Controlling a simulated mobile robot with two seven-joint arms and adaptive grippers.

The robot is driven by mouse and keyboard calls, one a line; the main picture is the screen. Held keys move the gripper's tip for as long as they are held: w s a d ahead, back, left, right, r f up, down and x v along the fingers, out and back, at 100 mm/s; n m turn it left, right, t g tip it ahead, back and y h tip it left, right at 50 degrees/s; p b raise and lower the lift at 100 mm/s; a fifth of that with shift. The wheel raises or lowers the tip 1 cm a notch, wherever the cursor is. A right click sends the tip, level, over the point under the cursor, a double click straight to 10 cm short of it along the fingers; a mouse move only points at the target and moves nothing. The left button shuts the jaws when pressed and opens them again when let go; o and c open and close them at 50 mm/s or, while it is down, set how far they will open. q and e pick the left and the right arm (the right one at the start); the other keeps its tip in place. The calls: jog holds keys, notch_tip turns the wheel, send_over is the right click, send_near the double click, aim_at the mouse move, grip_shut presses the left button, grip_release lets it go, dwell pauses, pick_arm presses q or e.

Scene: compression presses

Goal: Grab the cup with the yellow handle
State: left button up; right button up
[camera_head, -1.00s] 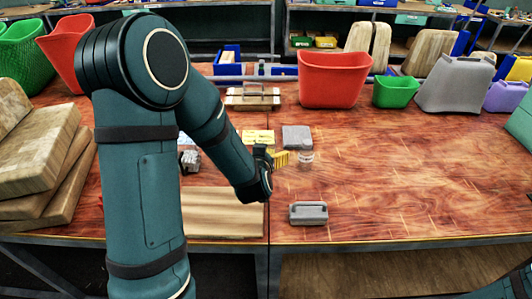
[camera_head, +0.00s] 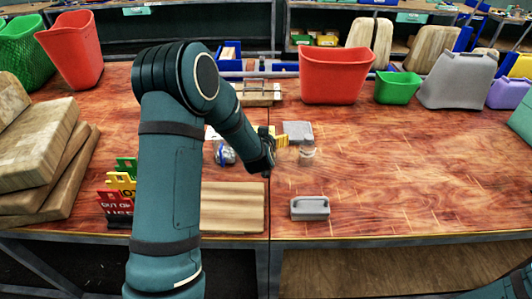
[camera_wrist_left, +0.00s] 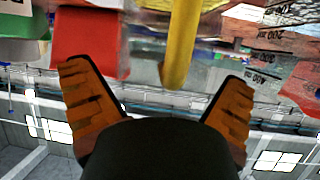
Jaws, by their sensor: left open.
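A clear cup (camera_head: 308,153) stands on the wooden table, right of my left gripper. In the left wrist view, a clear wall with millilitre marks (camera_wrist_left: 268,50) is at the upper right, and a yellow handle (camera_wrist_left: 180,45) runs down between the fingertips. My left gripper (camera_head: 283,140) is just left of the cup in the head view. In the left wrist view, my left gripper (camera_wrist_left: 158,75) is open, with its ridged orange fingers apart on both sides of the handle. Whether either finger touches the handle cannot be told. My right gripper is out of view.
A grey handled block (camera_head: 310,208) lies in front of the cup. A grey slab (camera_head: 298,130) lies behind it. A red bin (camera_head: 335,75) and a green bin (camera_head: 397,86) stand at the back. Wooden boards (camera_head: 45,150) are stacked at left.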

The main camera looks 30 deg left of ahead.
pick_arm(q)
jog(key=c, duration=1.2)
jog(key=shift+r, duration=0.15)
jog(key=shift+r+p, duration=1.4)
jog(key=shift+r, duration=3.45)
